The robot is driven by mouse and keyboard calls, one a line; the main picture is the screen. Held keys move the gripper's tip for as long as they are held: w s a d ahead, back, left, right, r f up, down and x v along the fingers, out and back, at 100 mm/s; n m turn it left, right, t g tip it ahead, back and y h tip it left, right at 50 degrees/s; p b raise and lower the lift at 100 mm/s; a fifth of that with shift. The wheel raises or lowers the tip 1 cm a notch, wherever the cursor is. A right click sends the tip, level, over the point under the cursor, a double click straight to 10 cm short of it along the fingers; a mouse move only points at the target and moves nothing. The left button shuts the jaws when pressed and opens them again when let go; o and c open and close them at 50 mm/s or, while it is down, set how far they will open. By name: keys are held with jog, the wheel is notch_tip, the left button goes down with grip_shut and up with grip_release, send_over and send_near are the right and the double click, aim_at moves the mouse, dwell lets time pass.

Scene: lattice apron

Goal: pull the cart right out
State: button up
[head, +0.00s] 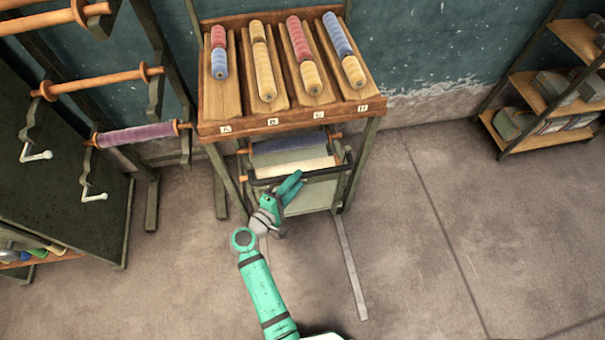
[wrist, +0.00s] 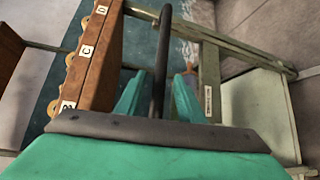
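The cart (head: 314,197) is a low frame with a pale green front panel, under the lettered spool stand (head: 290,122). A dark handle bar (head: 325,171) runs across its front; it also shows in the wrist view (wrist: 161,60). The fingers look open around the bar. The head view hides where finger and bar meet.
A flat metal strip (head: 351,270) lies on the floor, running forward from the stand's right side. A rack with rollers and cranks (head: 90,190) stands at the left. Shelves (head: 550,100) stand at the far right. The floor in front and to the right is clear.

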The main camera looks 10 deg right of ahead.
jog(key=shift+x, duration=2.2)
grip_shut()
